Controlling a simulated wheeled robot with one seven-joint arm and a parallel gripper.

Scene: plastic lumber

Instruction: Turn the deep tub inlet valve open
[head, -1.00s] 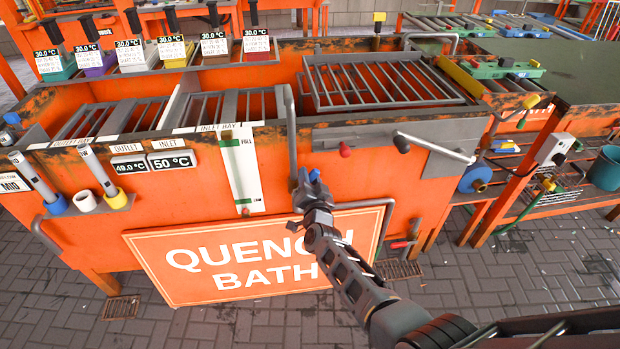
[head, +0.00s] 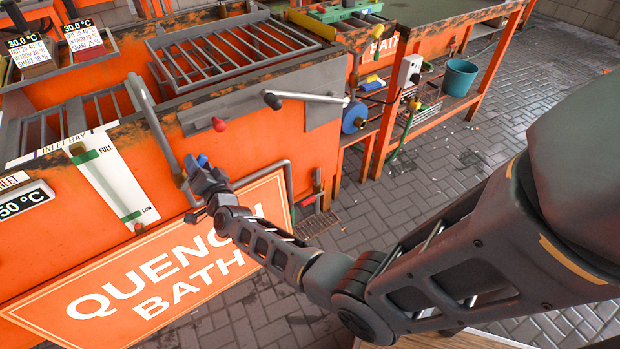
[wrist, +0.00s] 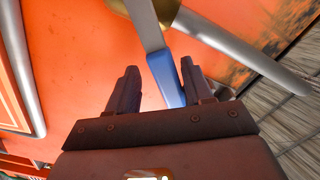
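A valve lever with a blue grip (wrist: 167,80) and a grey metal shank comes down between my fingers in the wrist view. Its shank meets a brass fitting (wrist: 165,12) at the top edge. My gripper (wrist: 158,88) is open around the blue grip; the right finger is close to it, and a gap shows at the left finger. In the head view my gripper (head: 200,172) is at the front of the orange quench bath (head: 215,150), beside a grey vertical pipe (head: 155,125), with a bit of blue at its tip. No label for the valve is legible.
A lever with a black knob (head: 272,101) and a red knob (head: 219,124) stick out above and right of my gripper. The quench bath sign (head: 120,290) hangs below. A grey pipe (wrist: 245,55) slants right in the wrist view. Paved floor right of the bath is open.

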